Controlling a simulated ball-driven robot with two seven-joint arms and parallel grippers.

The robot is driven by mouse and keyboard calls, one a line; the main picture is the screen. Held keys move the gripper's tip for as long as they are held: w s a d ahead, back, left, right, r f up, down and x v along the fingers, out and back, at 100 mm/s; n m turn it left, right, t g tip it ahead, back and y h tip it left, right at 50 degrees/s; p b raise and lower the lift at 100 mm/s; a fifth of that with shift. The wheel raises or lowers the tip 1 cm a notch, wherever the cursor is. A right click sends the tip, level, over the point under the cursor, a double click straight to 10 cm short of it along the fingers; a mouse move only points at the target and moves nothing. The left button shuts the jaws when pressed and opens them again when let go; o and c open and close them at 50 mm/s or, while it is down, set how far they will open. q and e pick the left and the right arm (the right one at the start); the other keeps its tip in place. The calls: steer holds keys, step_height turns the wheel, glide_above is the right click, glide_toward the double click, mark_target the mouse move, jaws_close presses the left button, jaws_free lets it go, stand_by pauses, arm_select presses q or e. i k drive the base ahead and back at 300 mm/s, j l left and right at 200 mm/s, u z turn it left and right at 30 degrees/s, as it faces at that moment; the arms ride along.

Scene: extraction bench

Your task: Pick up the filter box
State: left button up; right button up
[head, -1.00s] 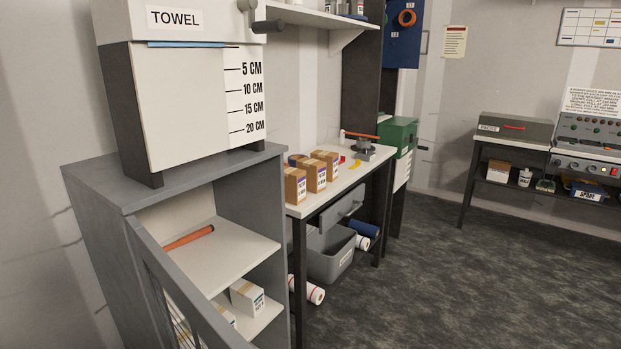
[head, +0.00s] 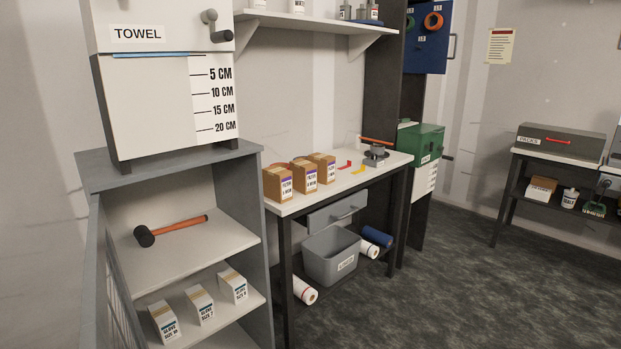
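Three brown cardboard boxes stand in a row at the left end of the white-topped bench (head: 345,185). The left box (head: 278,184), the middle box (head: 304,176) and the right box (head: 324,168) each carry a white and purple label on the front. The labels seem to read "filter"; the smaller print is too small to read surely. All three stand upright, close together. Neither of my grippers is in view.
Left of the bench, a grey shelf unit (head: 251,230) holds a mallet (head: 172,230) and white glove boxes (head: 199,304). A grey bin (head: 331,255) and paper rolls lie under the bench. Open floor lies in front.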

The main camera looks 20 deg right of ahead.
mark_target(305, 173)
steer(key=i+l+u, duration=0.25)
steer(key=l, duration=0.8)
steer(key=l+u, duration=0.3)
steer(key=l, duration=0.75)
steer(key=k, duration=0.05)
